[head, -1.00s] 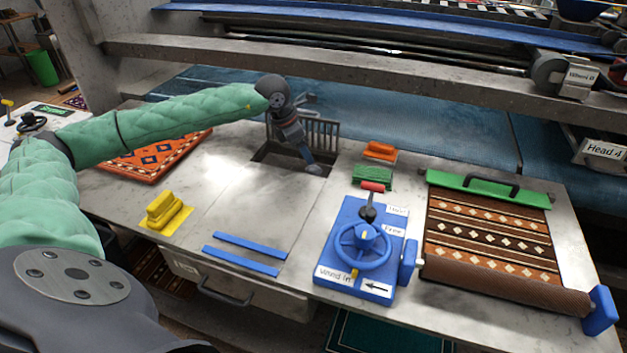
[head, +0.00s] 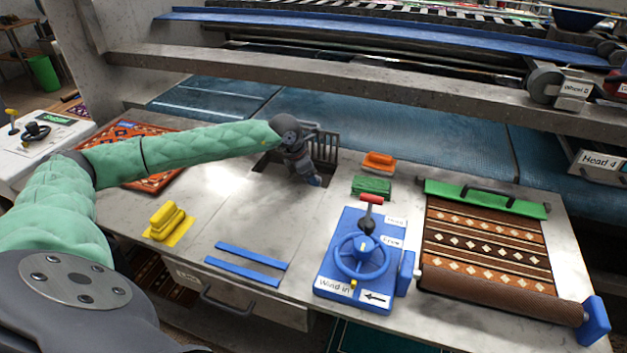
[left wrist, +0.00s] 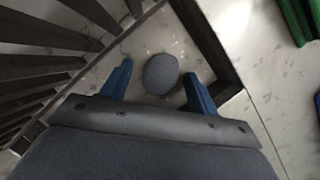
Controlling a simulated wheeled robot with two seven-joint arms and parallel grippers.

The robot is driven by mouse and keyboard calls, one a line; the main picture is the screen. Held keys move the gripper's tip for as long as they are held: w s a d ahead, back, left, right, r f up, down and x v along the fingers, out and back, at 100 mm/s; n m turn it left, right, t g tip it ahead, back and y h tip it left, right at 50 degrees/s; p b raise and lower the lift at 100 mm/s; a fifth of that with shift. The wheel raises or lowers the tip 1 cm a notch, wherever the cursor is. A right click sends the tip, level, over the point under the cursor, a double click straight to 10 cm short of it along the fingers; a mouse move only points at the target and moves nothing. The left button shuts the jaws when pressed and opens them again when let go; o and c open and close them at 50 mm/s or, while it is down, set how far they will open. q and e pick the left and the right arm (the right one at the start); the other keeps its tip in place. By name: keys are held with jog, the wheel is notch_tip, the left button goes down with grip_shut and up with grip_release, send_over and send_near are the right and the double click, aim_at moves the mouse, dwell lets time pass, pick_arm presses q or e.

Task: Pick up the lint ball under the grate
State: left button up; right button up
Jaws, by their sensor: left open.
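The lint ball (left wrist: 161,74) is a grey round lump on the pale floor of the recess in the left wrist view. My left gripper (left wrist: 156,80) is open, with one blue finger on each side of the ball. Gaps show between the ball and both fingers, and I cannot tell how far below the fingertips it lies. The dark barred grate (left wrist: 50,65) stands raised at the left of that view. In the head view the grate (head: 325,146) stands behind my left gripper (head: 314,181), which points down into the recess and hides the ball. My right gripper is not in view.
An orange brush (head: 379,162) and a green brush (head: 372,186) lie right of the recess. A blue wheel panel (head: 330,270) and a rolled rug (head: 490,240) are further right. A yellow brush (head: 167,218) and two blue strips (head: 245,263) lie nearer.

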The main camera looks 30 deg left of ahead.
pick_arm(q)
jog(key=c, duration=1.1)
jog(key=shift+r, duration=0.1)
